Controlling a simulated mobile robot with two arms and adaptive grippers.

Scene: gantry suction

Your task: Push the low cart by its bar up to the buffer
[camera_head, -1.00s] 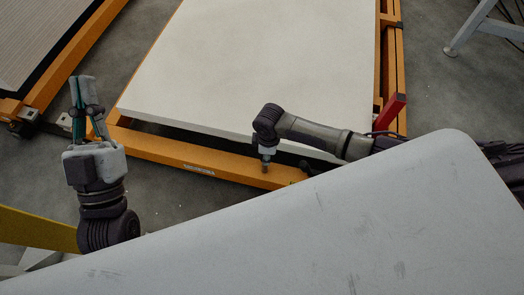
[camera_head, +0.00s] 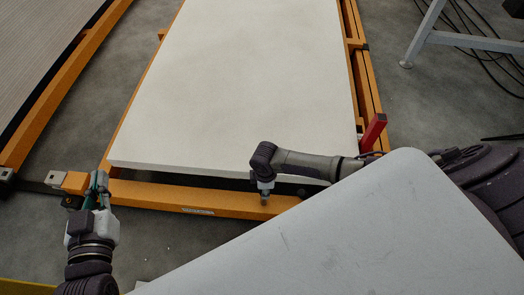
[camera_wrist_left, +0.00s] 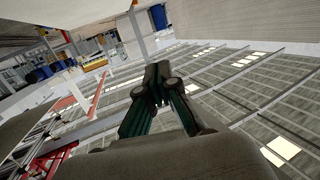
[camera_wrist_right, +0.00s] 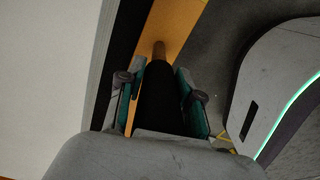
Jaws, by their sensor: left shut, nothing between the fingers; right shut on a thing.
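The low cart has an orange frame (camera_head: 215,197) and carries a large white slab (camera_head: 240,85). My right gripper (camera_head: 265,197) is at the front beam, pointing down. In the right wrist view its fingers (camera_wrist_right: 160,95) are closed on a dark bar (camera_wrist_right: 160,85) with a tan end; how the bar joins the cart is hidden. My left gripper (camera_head: 100,182) is shut and empty at the cart's front left corner, beside an orange block (camera_head: 75,182); I cannot tell whether they touch. Its closed fingertips also show in the left wrist view (camera_wrist_left: 158,72). I cannot make out the buffer for certain.
A second orange frame with a ribbed panel (camera_head: 35,50) stands at the left. A red part (camera_head: 373,132) stands up at the cart's right side. A grey metal leg (camera_head: 425,30) and cables (camera_head: 490,60) are at the upper right. Bare floor (camera_head: 150,235) lies before the cart.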

